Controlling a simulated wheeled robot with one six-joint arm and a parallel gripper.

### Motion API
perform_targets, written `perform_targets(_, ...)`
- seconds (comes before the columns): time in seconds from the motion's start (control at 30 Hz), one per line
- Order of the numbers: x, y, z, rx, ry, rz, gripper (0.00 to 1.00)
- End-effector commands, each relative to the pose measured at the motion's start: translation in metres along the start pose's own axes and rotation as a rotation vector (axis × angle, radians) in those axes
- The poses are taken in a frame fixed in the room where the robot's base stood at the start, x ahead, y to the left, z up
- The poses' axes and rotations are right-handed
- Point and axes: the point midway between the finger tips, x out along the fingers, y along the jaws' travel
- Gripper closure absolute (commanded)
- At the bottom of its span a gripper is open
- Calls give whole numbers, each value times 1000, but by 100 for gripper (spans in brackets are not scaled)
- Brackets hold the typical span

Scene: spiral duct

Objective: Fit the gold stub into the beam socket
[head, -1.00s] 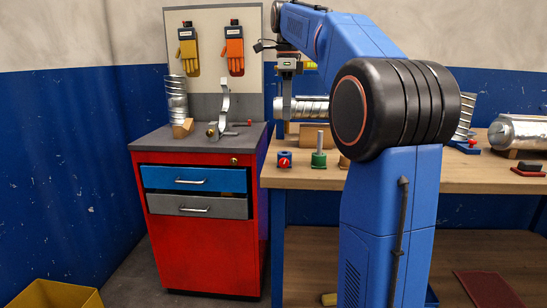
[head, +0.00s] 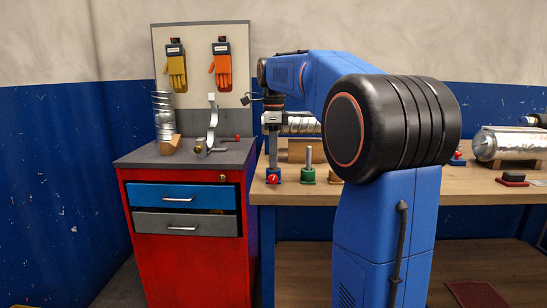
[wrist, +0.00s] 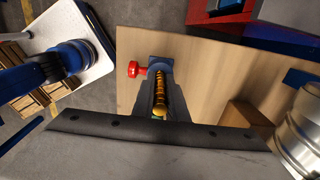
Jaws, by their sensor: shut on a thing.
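The gold stub (wrist: 158,96) is a ribbed, threaded-looking piece that lies between my fingers in the wrist view. My gripper (head: 272,157) is shut on it and points straight down. Directly below the fingers is a small blue block (head: 273,177) with a red knob, which appears to be the socket. The block also shows just past the fingertips in the wrist view (wrist: 157,62), with its red knob to the left. The fingers hide the stub in the head view. I cannot tell whether the stub's lower end is inside the block.
A green block (head: 308,174) with an upright grey pin stands close to the right. The red cabinet (head: 185,262) is at left, with a curved metal strip (head: 212,122) on top.

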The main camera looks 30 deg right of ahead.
Motion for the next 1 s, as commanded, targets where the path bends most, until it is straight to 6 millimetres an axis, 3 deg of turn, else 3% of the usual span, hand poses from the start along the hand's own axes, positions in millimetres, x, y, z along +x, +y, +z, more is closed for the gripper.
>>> perform_targets(0.3, 2, 0, 0, 0, 0, -1, 100)
perform_targets(0.33, 2, 0, 0, 0, 0, -1, 83)
perform_targets(0.4, 2, 0, 0, 0, 0, -1, 69)
perform_targets(0.77, -1, 0, 0, 0, 0, -1, 69)
perform_targets(1.0, -33, -1, 0, 0, -1, -3, 69)
